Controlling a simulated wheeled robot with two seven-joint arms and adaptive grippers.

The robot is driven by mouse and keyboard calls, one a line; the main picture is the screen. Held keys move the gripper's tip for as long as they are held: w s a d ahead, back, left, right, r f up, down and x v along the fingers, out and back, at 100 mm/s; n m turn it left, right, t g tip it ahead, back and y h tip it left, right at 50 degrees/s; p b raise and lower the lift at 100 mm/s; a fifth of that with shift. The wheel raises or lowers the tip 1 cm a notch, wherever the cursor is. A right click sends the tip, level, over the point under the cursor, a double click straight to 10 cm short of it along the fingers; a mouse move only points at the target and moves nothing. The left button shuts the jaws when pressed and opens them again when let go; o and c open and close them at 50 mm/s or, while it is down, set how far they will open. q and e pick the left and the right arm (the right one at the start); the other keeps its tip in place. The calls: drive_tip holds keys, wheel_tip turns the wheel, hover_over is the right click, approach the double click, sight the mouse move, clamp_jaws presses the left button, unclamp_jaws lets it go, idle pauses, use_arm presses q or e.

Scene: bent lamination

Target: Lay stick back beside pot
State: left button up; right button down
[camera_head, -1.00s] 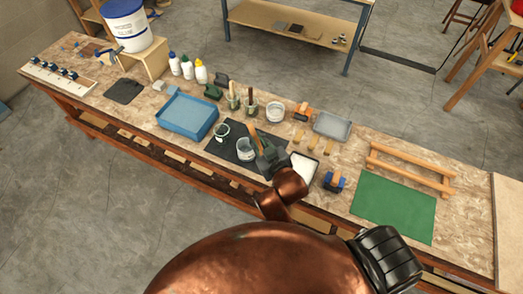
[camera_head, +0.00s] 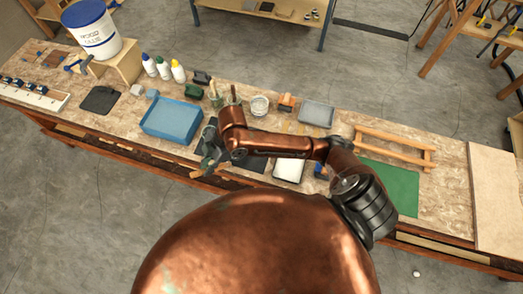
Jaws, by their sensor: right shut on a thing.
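My right gripper (camera_head: 208,164) is at the front edge of the bench, over the left part of the dark mat (camera_head: 256,163). It is shut on the wooden stick (camera_head: 196,173), whose light brown end shows low and left of the fingers, tilted near the bench edge. Most of the stick is hidden by the gripper. The pot is hidden behind my right arm and gripper, so I cannot tell how far the stick is from it. My left gripper is not in view.
A blue tray (camera_head: 171,116) stands left of the gripper. A white tray (camera_head: 288,171) lies right of the mat, under my forearm. Glue bottles (camera_head: 164,67), a clear tub (camera_head: 260,105) and a grey tray (camera_head: 316,113) stand behind. A wooden frame (camera_head: 392,148) is farther right.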

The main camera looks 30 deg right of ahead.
drive_tip(key=s+d+f+n+g+h+p, duration=0.1)
drive_tip(key=s+d+f+n+h+p, duration=0.2)
drive_tip(key=s+d, duration=0.45)
drive_tip(key=s+d+f+n+h+p, duration=0.1)
drive_tip(key=s+d+f+n+h, duration=0.25)
drive_tip(key=d, duration=0.75)
drive_tip(key=n+y+p, duration=0.1)
drive_tip(key=p, duration=0.1)
hover_over(259, 159)
drive_tip(key=s, duration=0.1)
drive_tip(key=f, duration=0.7)
drive_tip(key=shift+a+f, duration=0.2)
drive_tip(key=shift+w+d+f, duration=0.1)
drive_tip(key=shift+w+f, duration=0.2)
drive_tip(key=shift+f, duration=0.2)
drive_tip(key=f+p, duration=0.1)
drive_tip(key=f, duration=0.1)
drive_tip(key=shift+w+d+f+p, duration=0.1)
drive_tip(key=shift+w+f+p, duration=0.2)
drive_tip(key=shift+f+p, duration=0.1)
drive_tip(key=shift+f, duration=0.2)
drive_tip(key=c, duration=1.9)
unclamp_jaws()
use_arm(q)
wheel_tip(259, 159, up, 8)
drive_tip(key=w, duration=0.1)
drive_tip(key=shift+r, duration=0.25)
